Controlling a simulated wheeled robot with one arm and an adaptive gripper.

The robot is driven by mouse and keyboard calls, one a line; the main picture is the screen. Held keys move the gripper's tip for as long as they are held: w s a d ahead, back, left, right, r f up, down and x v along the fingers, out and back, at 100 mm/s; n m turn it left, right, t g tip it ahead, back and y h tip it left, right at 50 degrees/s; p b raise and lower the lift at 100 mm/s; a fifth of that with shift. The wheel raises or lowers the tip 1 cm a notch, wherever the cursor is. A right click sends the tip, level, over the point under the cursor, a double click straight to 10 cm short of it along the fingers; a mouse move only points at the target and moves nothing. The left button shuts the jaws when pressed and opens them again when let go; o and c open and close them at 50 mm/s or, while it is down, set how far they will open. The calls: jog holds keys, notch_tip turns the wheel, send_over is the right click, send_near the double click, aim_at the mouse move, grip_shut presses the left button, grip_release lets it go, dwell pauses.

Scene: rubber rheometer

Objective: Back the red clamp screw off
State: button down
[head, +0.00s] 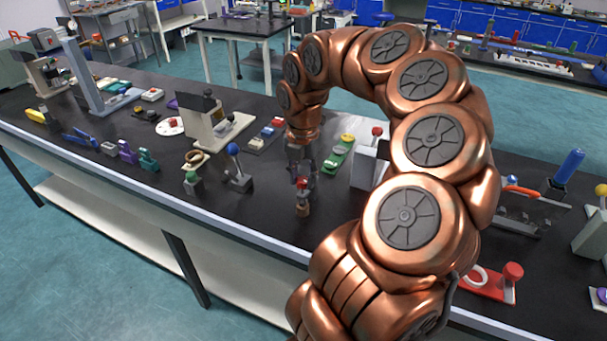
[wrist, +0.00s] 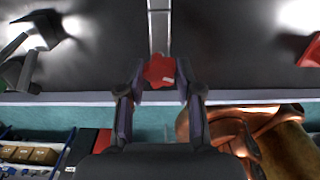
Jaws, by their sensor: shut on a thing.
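The red clamp screw (head: 303,185) stands near the front edge of the black bench, above a small brown foot (head: 303,210). My gripper (head: 301,178) reaches down from above and is shut on the screw's red head. In the wrist view the red clamp screw (wrist: 159,69) sits between the two fingertips of my gripper (wrist: 160,88). A narrow grey bar (wrist: 159,28) runs from it toward the top of that view. The screw's thread is hidden.
A blue-ball lever (head: 234,165) stands to the left of my gripper. A green fixture (head: 339,158) stands behind to the right. A red-based piece (head: 487,284) lies right of my arm. The bench's front edge (head: 215,225) is close, with bare black top beside it.

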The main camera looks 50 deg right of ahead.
jog(key=shift+n, duration=0.8)
jog(key=shift+r+n+p, duration=0.15)
jog(key=shift+n+p, duration=0.65)
jog(key=shift+p, duration=0.15)
jog(key=shift+n+p, duration=0.55)
jog(key=shift+n, duration=0.55)
jog(key=shift+f+n, duration=0.2)
jog(key=shift+n, duration=0.2)
jog(key=c, duration=0.9)
grip_release()
